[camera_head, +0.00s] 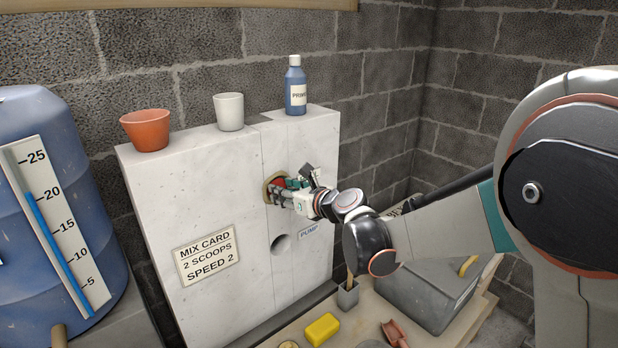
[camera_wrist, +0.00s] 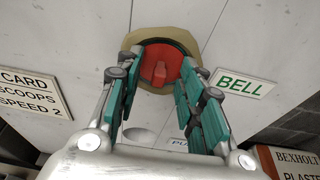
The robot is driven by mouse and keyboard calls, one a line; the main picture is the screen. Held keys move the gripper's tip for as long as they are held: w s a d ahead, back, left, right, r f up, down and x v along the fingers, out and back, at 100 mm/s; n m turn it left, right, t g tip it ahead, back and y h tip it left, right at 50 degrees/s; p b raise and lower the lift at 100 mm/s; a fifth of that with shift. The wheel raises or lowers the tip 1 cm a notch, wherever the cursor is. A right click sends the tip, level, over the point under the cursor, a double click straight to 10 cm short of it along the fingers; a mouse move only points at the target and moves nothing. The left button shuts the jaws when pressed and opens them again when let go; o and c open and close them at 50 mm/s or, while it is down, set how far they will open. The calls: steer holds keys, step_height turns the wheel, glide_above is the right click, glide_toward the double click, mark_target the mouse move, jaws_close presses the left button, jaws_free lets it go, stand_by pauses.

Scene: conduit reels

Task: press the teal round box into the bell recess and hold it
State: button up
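The bell recess, with an uneven tan rim (camera_wrist: 126,42), is in the pale wall block beside a green BELL label (camera_wrist: 240,83). A red round piece (camera_wrist: 160,68) with a raised middle tab sits inside this rim. I see no clearly teal round box; the teal I make out is along my gripper's fingers. My gripper (camera_wrist: 164,58) reaches to the recess, its fingers apart on either side of the red piece. Whether they touch it I cannot tell. In the head view my gripper (camera_head: 287,189) is at the rim, covering most of the opening.
An empty round hole (camera_head: 282,244) is below, near the PUMP label (camera_head: 309,231). A mix card (camera_head: 206,256) is on the block. A terracotta pot (camera_head: 146,130), white cup (camera_head: 229,111) and blue bottle (camera_head: 295,87) stand on top. A yellow sponge (camera_head: 322,329) lies below.

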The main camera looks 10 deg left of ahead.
steer(key=s+d+r+n, duration=0.1)
steer(key=s+d+r, duration=0.15)
steer(key=d, duration=0.35)
steer(key=s+d+r+n, duration=0.1)
steer(key=s+d+r, duration=0.1)
steer(key=s+d, duration=0.3)
steer(key=s+d+f+n+g+h, duration=0.1)
steer(key=s+d+f+n+h, duration=0.1)
steer(key=s+d+n, duration=0.6)
steer(key=s+d+f+n+g+h, duration=0.1)
steer(key=s+d+f+n+h, duration=0.2)
steer(key=s+d+n+h, duration=0.2)
steer(key=s+d+f+n+g+h, duration=0.1)
steer(key=s+d+n+h, duration=0.3)
steer(key=s+d+n, duration=0.7)
steer(key=s+d+f, duration=0.1)
steer(key=s+d, duration=0.1)
steer(key=s, duration=0.1)
steer(key=shift+s+d+f, duration=0.15)
steer(key=shift+d, duration=0.1)
